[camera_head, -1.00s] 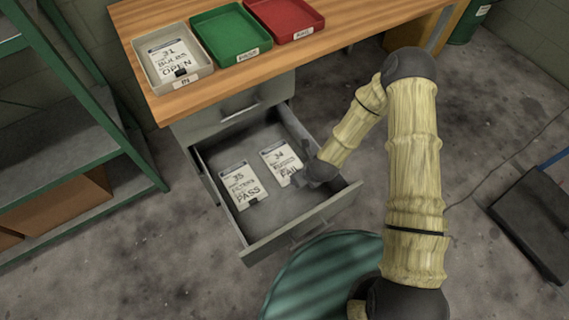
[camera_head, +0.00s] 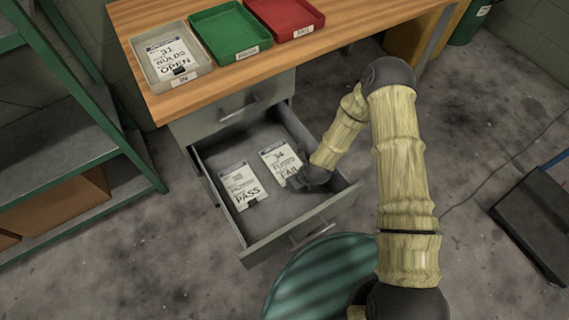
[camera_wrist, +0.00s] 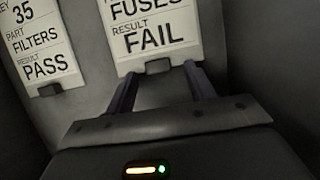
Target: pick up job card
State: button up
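The FAIL job card for fuses (camera_head: 281,160) lies flat in the open drawer, and its lower part fills the top of the wrist view (camera_wrist: 153,30). A small dark clip (camera_wrist: 158,66) sits on its bottom edge. The PASS job card for filters (camera_head: 240,186) lies left of it in the drawer and also shows in the wrist view (camera_wrist: 42,48). A third card, marked OPEN (camera_head: 170,56), lies in the IN tray. My gripper (camera_wrist: 160,76) is open and empty at the FAIL card's bottom edge, with a finger on either side of the clip. I cannot tell whether it touches.
The drawer (camera_head: 300,224) is pulled out below the wooden desk (camera_head: 300,55), with walls close around my gripper. The grey IN tray (camera_head: 196,75), green PASS tray (camera_head: 232,35) and red FAIL tray (camera_head: 285,14) stand on the desk. A green shelf (camera_head: 75,125) is at left.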

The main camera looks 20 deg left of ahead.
jog(key=c, duration=1)
notch_tip(320, 180, up, 10)
jog(key=p, duration=0.2)
jog(key=shift+p, duration=0.3)
